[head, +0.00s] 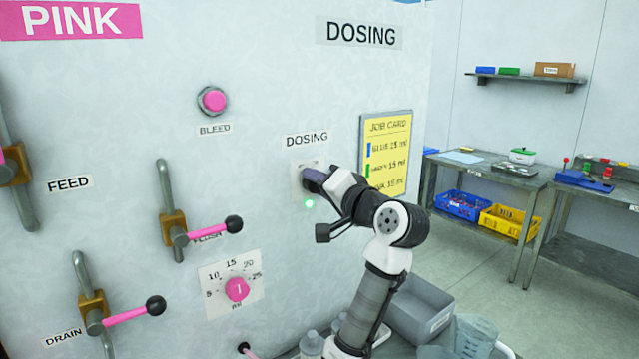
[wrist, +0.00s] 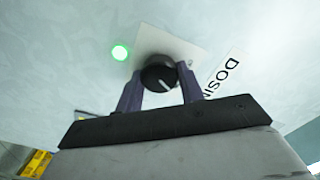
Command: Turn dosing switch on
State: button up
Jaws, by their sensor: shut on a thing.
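The dosing switch is a black round knob (wrist: 159,75) with a white pointer line on a pale plate (wrist: 172,43), seen in the wrist view. My gripper (wrist: 160,92) has its two purple fingers on either side of the knob, shut on it. A green lamp (wrist: 120,52) beside the plate is lit; it also shows in the head view (head: 310,203). In the head view my gripper (head: 312,178) is at the wall below the small DOSING label (head: 307,139) and hides most of the switch plate (head: 297,182).
Pink-handled levers (head: 216,230) and a dial (head: 237,289) stick out from the wall to the left. A pink BLEED button (head: 214,100) is above left. A yellow job card (head: 386,150) hangs right of my gripper. A grey bin (head: 418,308) and clear jug (head: 472,338) stand below.

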jog(key=shift+m, duration=0.4)
jog(key=o, duration=1)
jog(key=shift+s+d, duration=0.1)
